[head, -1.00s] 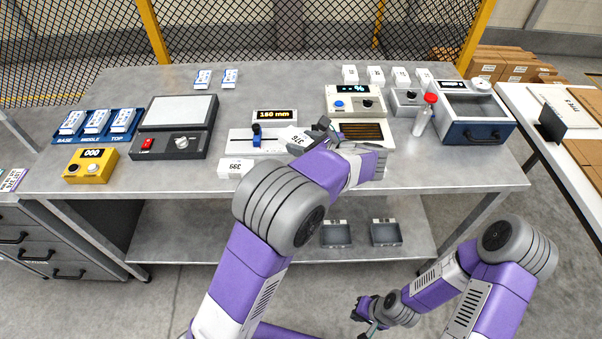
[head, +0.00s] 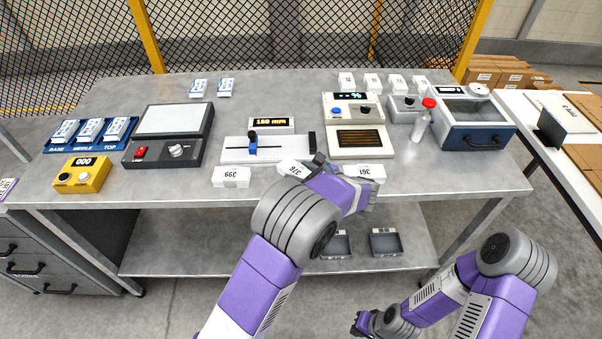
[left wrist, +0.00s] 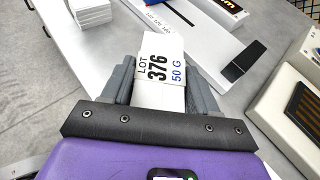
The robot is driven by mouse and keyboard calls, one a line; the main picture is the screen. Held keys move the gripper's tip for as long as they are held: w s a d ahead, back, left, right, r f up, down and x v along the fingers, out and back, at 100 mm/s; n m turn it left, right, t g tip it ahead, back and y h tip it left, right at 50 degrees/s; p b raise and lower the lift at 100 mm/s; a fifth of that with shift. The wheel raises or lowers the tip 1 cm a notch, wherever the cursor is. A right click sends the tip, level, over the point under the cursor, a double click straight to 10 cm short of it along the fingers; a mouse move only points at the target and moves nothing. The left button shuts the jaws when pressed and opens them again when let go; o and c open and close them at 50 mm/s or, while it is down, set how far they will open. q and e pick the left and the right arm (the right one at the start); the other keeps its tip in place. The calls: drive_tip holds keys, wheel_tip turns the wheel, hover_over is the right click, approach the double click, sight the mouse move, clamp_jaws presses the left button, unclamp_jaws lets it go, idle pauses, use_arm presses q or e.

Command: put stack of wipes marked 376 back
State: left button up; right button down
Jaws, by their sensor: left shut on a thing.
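The stack of wipes marked 376 (head: 293,168) is white with a printed label. In the left wrist view the stack (left wrist: 160,72) reads LOT 376, 50 G, and sits between the fingers. My left gripper (head: 307,168) is shut on it near the front edge of the bench, between the stacks marked 399 (head: 231,177) and 361 (head: 364,173). The left wrist view shows my left gripper (left wrist: 162,85) with a finger on each side of the stack. I cannot tell whether the stack touches the bench. My right gripper (head: 365,325) is low, away from the bench; its fingers are too small to read.
Several white stacks (head: 372,82) stand at the back.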

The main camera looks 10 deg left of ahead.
use_arm(q)
drive_tip(key=o, duration=1.1)
drive_tip(key=shift+d+r, duration=0.15)
drive_tip(key=shift+r, duration=0.05)
drive_tip(key=p+v, duration=0.3)
drive_tip(key=v, duration=0.8)
drive_tip(key=shift+s+d, duration=0.25)
drive_tip(key=shift+s, duration=0.05)
